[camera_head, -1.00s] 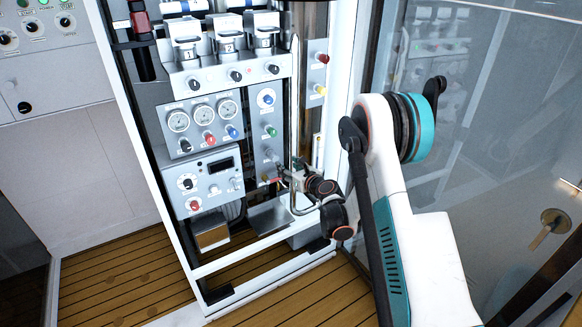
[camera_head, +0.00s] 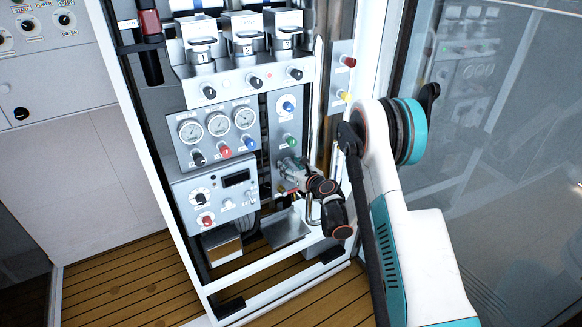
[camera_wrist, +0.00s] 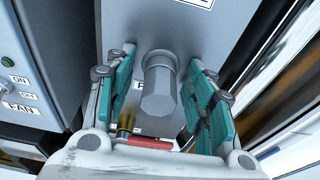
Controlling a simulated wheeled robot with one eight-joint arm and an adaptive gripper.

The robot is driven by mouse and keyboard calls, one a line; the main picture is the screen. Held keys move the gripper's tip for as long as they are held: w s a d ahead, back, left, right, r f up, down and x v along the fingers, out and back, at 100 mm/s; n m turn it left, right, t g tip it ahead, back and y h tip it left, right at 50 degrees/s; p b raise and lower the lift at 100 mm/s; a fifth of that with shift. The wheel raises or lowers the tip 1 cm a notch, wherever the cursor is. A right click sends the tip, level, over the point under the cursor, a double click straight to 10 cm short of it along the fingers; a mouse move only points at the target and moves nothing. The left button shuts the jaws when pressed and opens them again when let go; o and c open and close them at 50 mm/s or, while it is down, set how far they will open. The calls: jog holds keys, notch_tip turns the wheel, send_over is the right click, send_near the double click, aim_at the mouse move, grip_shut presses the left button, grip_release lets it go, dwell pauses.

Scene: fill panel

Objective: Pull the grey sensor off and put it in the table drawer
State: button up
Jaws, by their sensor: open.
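The grey sensor (camera_wrist: 160,88) appears in the wrist view as a faceted grey cylinder sticking out from a grey panel. It still meets the panel. My gripper (camera_wrist: 162,64) is open, with one teal-padded finger on each side of the sensor and visible gaps between pads and sensor. In the head view my gripper (camera_head: 284,172) is at the narrow grey panel, just below the green knob (camera_head: 290,141), and hides the sensor there. No table or drawer is in view.
A red lever (camera_wrist: 150,143) and a brass fitting (camera_wrist: 126,122) lie below the sensor. A gauge panel (camera_head: 217,135) and a control box (camera_head: 213,195) stand to the left. The white frame (camera_head: 262,268) crosses in front, and a glass pane (camera_head: 490,150) is at the right.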

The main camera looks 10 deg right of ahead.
jog(key=c, duration=1.1)
jog(key=o, duration=1.1)
jog(key=shift+s, duration=0.1)
